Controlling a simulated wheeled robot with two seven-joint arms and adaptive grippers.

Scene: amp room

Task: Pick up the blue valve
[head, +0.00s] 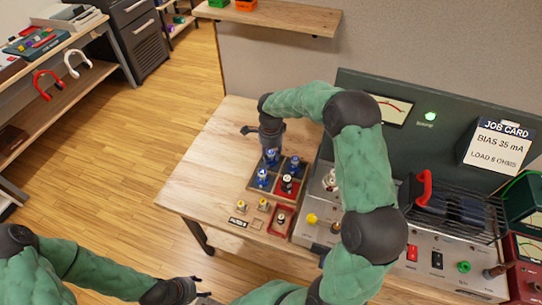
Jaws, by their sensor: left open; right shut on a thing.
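A blue valve (271,157) stands directly under my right gripper (271,147), at the back of a dark sectioned tray on the wooden bench. My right gripper points down and is shut on this valve; its fingers and wrist hide the valve's top. I cannot tell whether the valve is clear of the tray. Another blue valve (262,178) stands just in front of it, and a third blue-topped one (295,164) stands to the right. My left gripper (205,293) is open and empty at the bottom of the view, away from the valves.
A dark valve with a pale top (287,184) stands in a red section. Another sits in a red tray (271,229) nearer the front, beside small yellow-topped parts (240,206). The amplifier chassis (425,262) and wire cage (470,213) fill the right. The bench's left part (205,180) is clear.

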